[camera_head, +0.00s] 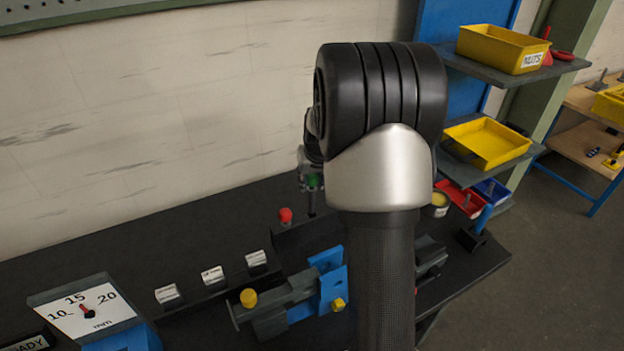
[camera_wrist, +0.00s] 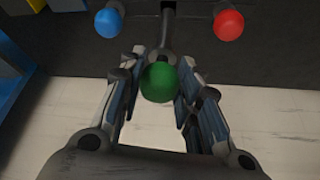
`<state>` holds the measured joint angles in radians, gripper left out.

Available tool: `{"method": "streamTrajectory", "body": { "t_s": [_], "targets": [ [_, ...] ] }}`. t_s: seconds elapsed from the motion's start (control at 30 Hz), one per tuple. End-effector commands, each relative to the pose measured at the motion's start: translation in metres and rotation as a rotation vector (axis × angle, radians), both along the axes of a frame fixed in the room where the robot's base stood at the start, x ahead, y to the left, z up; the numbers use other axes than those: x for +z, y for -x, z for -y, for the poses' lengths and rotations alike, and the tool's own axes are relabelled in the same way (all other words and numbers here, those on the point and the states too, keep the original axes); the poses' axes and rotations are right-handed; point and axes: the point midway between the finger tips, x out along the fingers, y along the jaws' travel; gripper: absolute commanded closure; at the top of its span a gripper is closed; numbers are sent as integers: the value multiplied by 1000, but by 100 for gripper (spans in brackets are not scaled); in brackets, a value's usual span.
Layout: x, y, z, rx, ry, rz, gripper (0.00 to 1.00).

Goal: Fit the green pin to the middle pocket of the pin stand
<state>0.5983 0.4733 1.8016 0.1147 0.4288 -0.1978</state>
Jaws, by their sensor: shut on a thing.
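My gripper (camera_wrist: 162,62) is shut on the green pin (camera_wrist: 159,83), with its round green head between the fingers. The pin's grey shaft points away from the wrist camera toward the dark pin stand (camera_wrist: 240,60). Its far end lines up with a dark opening (camera_wrist: 167,4) between the blue pin (camera_wrist: 109,23) and the red pin (camera_wrist: 228,25). I cannot tell whether the tip is inside the pocket. In the head view the green pin (camera_head: 313,181) hangs upright over the stand (camera_head: 300,238), near the red pin (camera_head: 285,215). My arm hides the blue pin there.
A dial gauge (camera_head: 90,312) is at lower left. Shelves with yellow trays (camera_head: 487,143) are at right. A pale wall (camera_head: 150,120) rises behind the bench.

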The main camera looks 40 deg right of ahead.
Motion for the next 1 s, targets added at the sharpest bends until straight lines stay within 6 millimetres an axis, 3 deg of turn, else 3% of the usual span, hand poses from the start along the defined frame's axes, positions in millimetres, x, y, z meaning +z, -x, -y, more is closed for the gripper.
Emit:
{"method": "streamTrajectory", "body": {
  "t_s": [0.47, 1.0],
  "targets": [
    [0, 0, 0, 0, 1, 2, 100],
    [-12, 0, 0, 0, 0, 1, 100]
  ]
}}
